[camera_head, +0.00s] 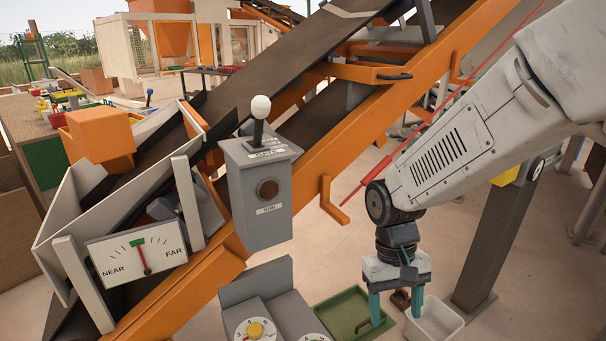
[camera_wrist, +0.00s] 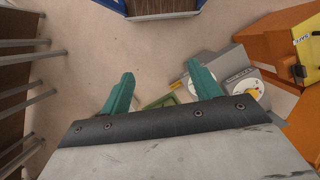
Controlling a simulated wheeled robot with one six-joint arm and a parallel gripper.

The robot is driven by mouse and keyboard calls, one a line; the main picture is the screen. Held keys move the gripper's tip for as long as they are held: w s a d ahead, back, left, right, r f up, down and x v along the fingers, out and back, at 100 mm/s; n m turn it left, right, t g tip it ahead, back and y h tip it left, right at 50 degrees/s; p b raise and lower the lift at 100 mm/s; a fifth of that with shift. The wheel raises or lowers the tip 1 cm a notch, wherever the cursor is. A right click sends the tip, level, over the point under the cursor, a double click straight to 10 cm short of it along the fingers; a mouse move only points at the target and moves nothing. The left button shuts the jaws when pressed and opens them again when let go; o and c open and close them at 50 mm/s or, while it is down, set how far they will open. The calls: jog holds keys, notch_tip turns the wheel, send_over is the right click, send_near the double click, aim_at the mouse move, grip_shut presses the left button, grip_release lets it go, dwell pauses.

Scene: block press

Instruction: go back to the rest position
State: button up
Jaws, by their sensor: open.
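My gripper (camera_head: 395,306) points down at the lower right of the head view, above the floor near a green tray and a white bin. Its two teal fingers are apart with nothing between them. In the wrist view the open fingers of my gripper (camera_wrist: 160,92) stand apart over pale floor. My grey arm comes in from the upper right of the head view.
The green tray (camera_head: 346,302) and white bin (camera_head: 440,318) sit just below my gripper. A grey lever box (camera_head: 262,210), an orange-framed conveyor (camera_head: 330,150) and a dial box (camera_head: 262,300) stand to the left. A NEAR/FAR gauge (camera_head: 138,254) is at lower left.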

jog(key=s+d+r+m+t, duration=0.1)
jog(key=s+d+r+t, duration=0.1)
jog(key=s+d+r, duration=0.2)
jog(key=s+d+r+t+y, duration=0.1)
jog(key=s+d+r+t, duration=0.1)
jog(key=s+d+r, duration=0.3)
jog(key=s+r, duration=0.4)
jog(key=r, duration=0.2)
jog(key=shift+s+d+r+m+t, duration=0.2)
jog(key=shift+d+r+m+t, duration=0.1)
jog(key=shift+m, duration=0.1)
dwell(1.1)
